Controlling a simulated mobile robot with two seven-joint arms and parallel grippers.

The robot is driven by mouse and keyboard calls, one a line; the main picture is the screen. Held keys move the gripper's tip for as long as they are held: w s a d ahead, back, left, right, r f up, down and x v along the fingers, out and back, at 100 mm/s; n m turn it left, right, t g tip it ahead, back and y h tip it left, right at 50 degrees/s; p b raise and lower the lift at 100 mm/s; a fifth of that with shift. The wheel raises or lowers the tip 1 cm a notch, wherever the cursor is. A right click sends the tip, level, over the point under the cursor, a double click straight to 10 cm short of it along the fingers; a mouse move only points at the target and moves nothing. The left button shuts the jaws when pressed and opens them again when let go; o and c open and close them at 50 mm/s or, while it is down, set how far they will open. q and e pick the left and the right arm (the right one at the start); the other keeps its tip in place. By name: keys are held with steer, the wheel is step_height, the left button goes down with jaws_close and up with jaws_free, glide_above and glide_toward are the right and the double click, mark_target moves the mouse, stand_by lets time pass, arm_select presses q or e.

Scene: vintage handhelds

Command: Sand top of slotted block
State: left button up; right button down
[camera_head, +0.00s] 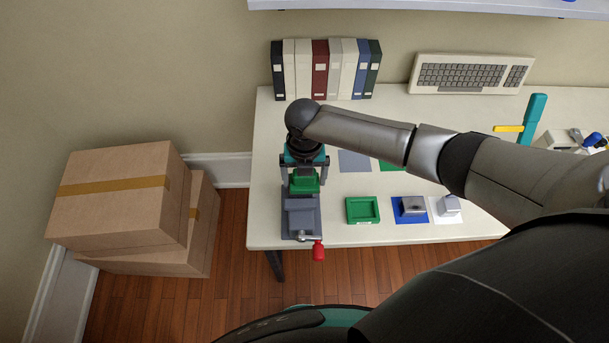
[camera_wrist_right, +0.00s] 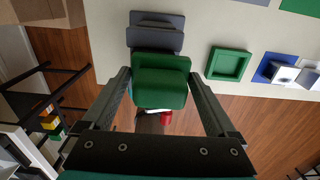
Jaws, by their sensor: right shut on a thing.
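My right gripper (camera_head: 304,178) reaches down at the left end of the white table. Its jaws are shut on a green block (camera_head: 304,184), which also shows between the fingers in the right wrist view (camera_wrist_right: 160,82). The green block is over or beside a grey vise (camera_head: 301,216) with a red handle (camera_head: 318,250); contact cannot be told. A grey block (camera_head: 412,204) sits on a blue mat and a paler block (camera_head: 449,205) on a white mat. I cannot tell which block is slotted, or whether one is in the vise. My left gripper is not in view.
A green tray (camera_head: 362,223) lies right of the vise. Grey and green mats lie behind, partly under my arm. Binders (camera_head: 326,70) and a keyboard (camera_head: 471,73) stand along the wall. Cardboard boxes (camera_head: 120,200) are stacked on the floor left of the table.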

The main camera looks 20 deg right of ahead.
steer(key=shift+w+a, duration=0.15)
steer(key=shift+a, duration=0.4)
steer(key=shift+w+a, duration=0.15)
steer(key=shift+a, duration=0.4)
steer(key=shift+d, duration=0.15)
steer(key=shift+s+d+f+p, duration=0.1)
steer(key=shift+s+d+p, duration=0.1)
steer(key=shift+d, duration=0.35)
steer(key=shift+s+d+p, duration=0.1)
steer(key=shift+s+d, duration=0.1)
steer(key=shift+d, duration=0.3)
steer(key=shift+a, duration=0.1)
steer(key=shift+w+a, duration=0.2)
steer(key=shift+a, duration=0.35)
steer(key=shift+w+a, duration=0.15)
steer(key=shift+a, duration=0.4)
